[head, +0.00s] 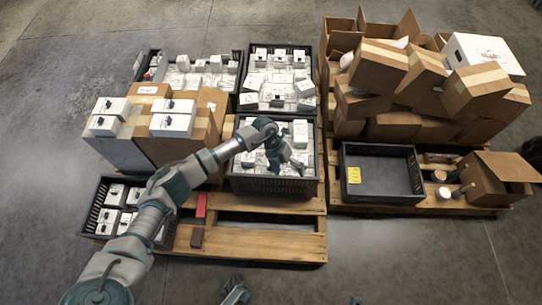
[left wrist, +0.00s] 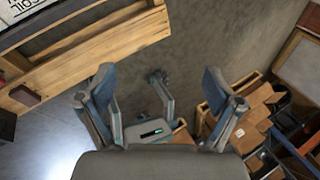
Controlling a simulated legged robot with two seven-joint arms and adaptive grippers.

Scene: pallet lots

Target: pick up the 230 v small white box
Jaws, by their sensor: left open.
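Several small white boxes lie in the black crate (head: 272,187) at the middle, some around and partly behind my left gripper (head: 277,155). The gripper is over this crate, its fingers apart, and no box shows between them. In the left wrist view its two open fingers (left wrist: 160,95) frame bare floor and pallets. More small white boxes (head: 278,62) fill the crate behind, and others (head: 113,194) stand in the crate at the lower left. The print is too small to tell which box reads 230 V.
An empty black crate (head: 383,200) with a yellow label stands right. Stacked cardboard boxes (head: 380,66) rise behind it. White boxes on brown cartons (head: 172,118) stand left of the middle crate. A red object (head: 201,206) lies on the pallet (head: 265,240), whose front is mostly clear.

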